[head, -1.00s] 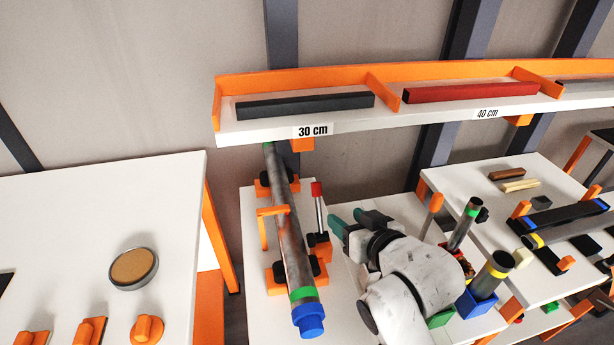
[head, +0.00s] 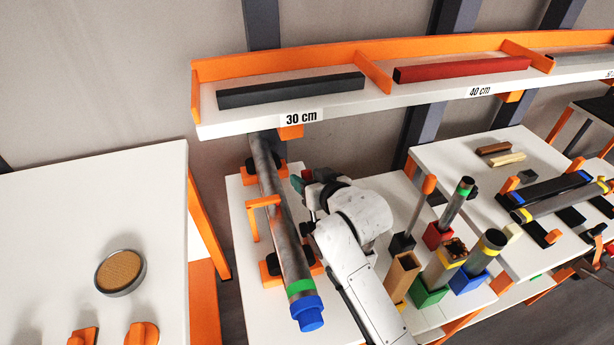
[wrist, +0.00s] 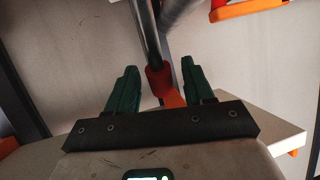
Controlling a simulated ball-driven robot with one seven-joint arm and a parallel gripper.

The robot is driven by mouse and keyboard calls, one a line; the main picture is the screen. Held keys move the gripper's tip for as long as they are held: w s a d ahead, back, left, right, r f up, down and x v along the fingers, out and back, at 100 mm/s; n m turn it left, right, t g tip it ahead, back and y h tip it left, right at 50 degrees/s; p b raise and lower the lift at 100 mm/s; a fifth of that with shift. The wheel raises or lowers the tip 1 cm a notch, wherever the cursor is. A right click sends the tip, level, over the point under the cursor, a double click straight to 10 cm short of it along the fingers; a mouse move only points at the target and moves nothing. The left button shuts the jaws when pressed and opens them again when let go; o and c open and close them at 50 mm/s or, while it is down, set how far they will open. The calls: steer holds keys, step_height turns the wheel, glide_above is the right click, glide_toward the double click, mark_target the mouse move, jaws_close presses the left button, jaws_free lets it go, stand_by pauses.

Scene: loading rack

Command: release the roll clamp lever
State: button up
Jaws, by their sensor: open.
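The roll clamp lever is a metal rod with a red grip (wrist: 158,82). In the wrist view the red grip lies between my two green fingers, with space on both sides. In the head view my gripper (head: 300,184) is at the right side of the clamped dark roll (head: 281,228) and hides most of the lever. My gripper is open; it also shows in the wrist view (wrist: 159,72). The roll has a green band and a blue end cap (head: 308,313), and lies in black and orange holders (head: 270,272).
A shelf (head: 350,102) labelled 30 cm and 40 cm runs above the roll. Upright tubes in coloured holders (head: 430,292) stand right of my arm. A white table (head: 70,215) with a round brown-topped dish (head: 121,271) is at the left.

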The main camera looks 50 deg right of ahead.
steer(key=shift+w+d+f, duration=0.15)
steer(key=shift+w+f, duration=0.1)
steer(key=shift+w, duration=0.2)
jaws_close()
stand_by(0.3)
